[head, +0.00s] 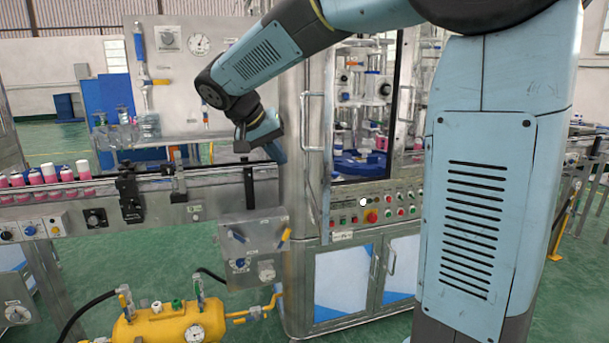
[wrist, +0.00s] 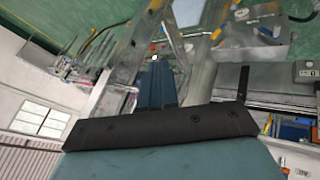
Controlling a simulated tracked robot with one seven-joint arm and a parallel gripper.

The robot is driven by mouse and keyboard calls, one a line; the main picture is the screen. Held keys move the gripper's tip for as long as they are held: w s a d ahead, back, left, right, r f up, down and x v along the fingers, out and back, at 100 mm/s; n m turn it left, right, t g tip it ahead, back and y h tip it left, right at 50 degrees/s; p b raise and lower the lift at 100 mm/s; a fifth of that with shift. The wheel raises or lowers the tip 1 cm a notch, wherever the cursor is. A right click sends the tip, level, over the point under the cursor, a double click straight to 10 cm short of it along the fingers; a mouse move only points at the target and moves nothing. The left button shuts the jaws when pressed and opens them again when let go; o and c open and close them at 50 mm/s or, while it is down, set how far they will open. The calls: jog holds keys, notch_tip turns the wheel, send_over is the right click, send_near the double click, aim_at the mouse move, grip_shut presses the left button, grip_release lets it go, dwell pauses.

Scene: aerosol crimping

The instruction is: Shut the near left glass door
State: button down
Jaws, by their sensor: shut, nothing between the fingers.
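The near left glass door (head: 313,175) stands at the left of the machine's front opening in the head view. It shows as a narrow metal frame seen nearly edge-on, swung out, with a long vertical handle (head: 304,120). Its glass is hard to make out. My gripper (head: 281,156) is just left of the door frame, pointing down, at about the height of the handle's lower part. Whether it touches the frame cannot be told. In the wrist view its blue fingers (wrist: 156,68) are together and empty, with metal frame parts beyond them.
A conveyor (head: 140,186) with pink-and-white cans runs in from the left. A control panel (head: 375,209) lies below the opening. A grey valve box (head: 252,247) and a yellow tank (head: 160,325) stand lower left. Green floor is open in front of the cabinet.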

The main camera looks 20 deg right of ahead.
send_near(321, 191)
notch_tip(321, 191, down, 4)
jog(key=w+a, duration=0.1)
jog(key=w, duration=0.1)
jog(key=shift+s+d+r, duration=0.15)
jog(key=shift+d, duration=1.65)
